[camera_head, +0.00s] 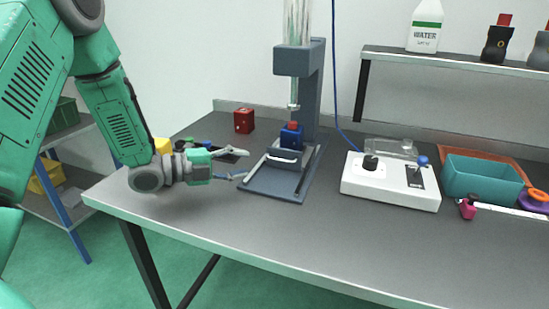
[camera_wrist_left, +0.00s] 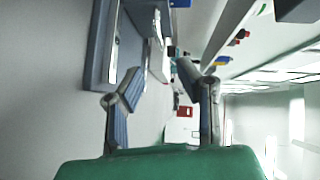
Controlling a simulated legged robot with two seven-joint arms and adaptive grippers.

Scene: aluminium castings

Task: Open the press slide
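The press (camera_head: 318,95) stands on the bench with its ram above a grey-blue base plate (camera_head: 268,187). The press slide (camera_head: 290,158) is a dark block with a pale handle (camera_head: 281,156) on its front. A blue part with a red top (camera_head: 291,137) sits at the slide, below the ram. My left gripper (camera_head: 246,165) is open and empty, left of the slide and apart from its handle. In the left wrist view my gripper (camera_wrist_left: 162,82) has both fingers spread, with the base plate (camera_wrist_left: 103,45) at upper left. My right gripper is not in view.
A red block (camera_head: 243,121) stands behind my left gripper. A white control box (camera_head: 390,188) with a knob and blue-topped lever stands right of the press. A teal bin (camera_head: 482,178) is further right. The bench front (camera_head: 300,245) is clear.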

